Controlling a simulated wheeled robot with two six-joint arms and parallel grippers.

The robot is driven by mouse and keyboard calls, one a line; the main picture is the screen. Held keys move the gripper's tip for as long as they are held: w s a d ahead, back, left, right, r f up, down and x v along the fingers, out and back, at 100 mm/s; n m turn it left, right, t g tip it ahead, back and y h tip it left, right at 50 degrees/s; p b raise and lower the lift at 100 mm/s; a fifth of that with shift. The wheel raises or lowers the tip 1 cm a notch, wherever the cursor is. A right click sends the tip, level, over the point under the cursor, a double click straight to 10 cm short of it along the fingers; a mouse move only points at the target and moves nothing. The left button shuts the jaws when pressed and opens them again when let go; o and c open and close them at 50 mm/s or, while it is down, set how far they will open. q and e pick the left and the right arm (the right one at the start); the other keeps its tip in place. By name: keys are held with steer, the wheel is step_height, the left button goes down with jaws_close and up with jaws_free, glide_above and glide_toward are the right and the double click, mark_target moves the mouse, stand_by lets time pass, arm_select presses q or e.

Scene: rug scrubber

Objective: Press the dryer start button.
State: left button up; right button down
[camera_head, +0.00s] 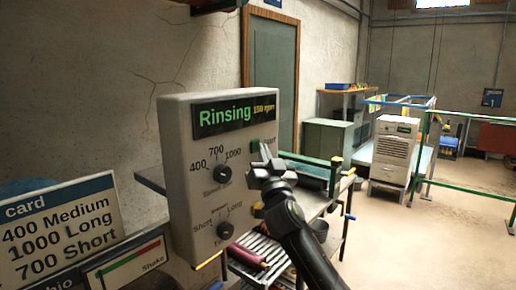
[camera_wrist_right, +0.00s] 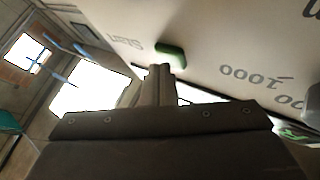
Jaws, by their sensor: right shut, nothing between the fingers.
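A grey control box (camera_head: 180,150) stands at the centre of the head view, its display reading "Rinsing 150 rpm". A green button (camera_wrist_right: 172,52) sits on the panel beside an upside-down "Start" label in the right wrist view. In the head view it is mostly hidden behind my right gripper (camera_head: 262,152). My right gripper is shut and empty, its fingertips (camera_wrist_right: 160,72) close to the button; I cannot tell whether they touch it. The upper knob (camera_head: 222,174) and lower knob (camera_head: 225,230) are left of the gripper. My left gripper is out of view.
Card signs (camera_head: 55,230) stand at the lower left. A slatted rack (camera_head: 255,262) lies below the box. A white appliance (camera_head: 398,140) stands on a low stand at the back right, near green rails (camera_head: 470,190). Open floor lies at the right.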

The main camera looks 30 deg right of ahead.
steer(key=shift+s, duration=0.1)
steer(key=shift+s+d, duration=0.3)
steer(key=shift+s, duration=0.35)
steer(key=s, duration=0.1)
steer(key=s+d, duration=0.1)
steer(key=s, duration=0.1)
steer(key=s+d, duration=0.1)
steer(key=shift+s, duration=0.3)
steer(key=shift+f, duration=0.1)
stand_by(0.5)
